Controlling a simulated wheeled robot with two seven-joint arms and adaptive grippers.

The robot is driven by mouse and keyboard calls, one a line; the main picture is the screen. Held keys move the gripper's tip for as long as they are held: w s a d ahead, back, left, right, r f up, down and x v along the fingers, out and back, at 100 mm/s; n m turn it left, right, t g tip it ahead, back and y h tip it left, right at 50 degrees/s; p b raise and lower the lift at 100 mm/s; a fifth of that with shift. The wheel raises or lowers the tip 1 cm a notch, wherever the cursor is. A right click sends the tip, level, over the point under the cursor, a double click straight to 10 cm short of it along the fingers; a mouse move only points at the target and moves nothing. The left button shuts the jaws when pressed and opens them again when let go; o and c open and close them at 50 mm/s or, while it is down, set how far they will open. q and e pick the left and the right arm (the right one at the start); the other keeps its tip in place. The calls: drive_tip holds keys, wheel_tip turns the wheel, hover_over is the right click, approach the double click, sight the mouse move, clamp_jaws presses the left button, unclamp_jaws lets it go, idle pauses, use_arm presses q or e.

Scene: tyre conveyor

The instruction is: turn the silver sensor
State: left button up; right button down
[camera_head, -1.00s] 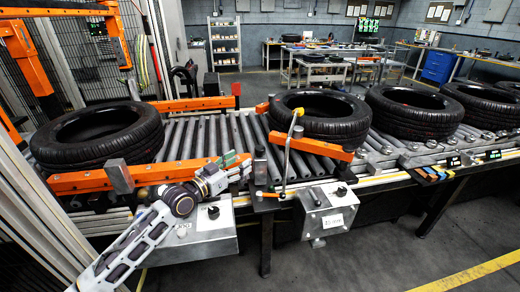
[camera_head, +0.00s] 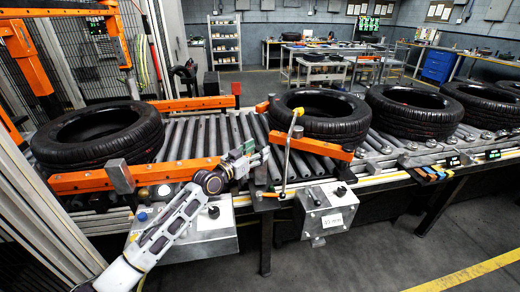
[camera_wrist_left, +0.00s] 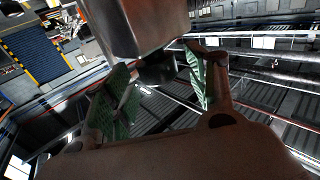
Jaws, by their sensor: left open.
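A small grey metal block on a post, which looks like the silver sensor (camera_head: 260,166), stands on the conveyor's front edge. My left gripper (camera_head: 249,153) is just left of it, its fingers spread. In the left wrist view a large grey metal block (camera_wrist_left: 150,25) with a dark round part (camera_wrist_left: 157,72) under it is close; I take it to be the same sensor. The green-padded fingers of my left gripper (camera_wrist_left: 155,88) lie on either side of the dark part, apart from each other. Contact cannot be told. My right gripper is out of view.
A tyre (camera_head: 97,135) lies on the rollers (camera_head: 205,136) at left, and another tyre (camera_head: 320,114) lies right of my gripper. An orange bar (camera_head: 310,146) and a yellow-tipped crank rod (camera_head: 290,150) stand close on the right. Grey control boxes (camera_head: 328,212) hang at the front.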

use_arm(q)
drive_tip(key=shift+x, duration=1)
drive_tip(key=c, duration=1)
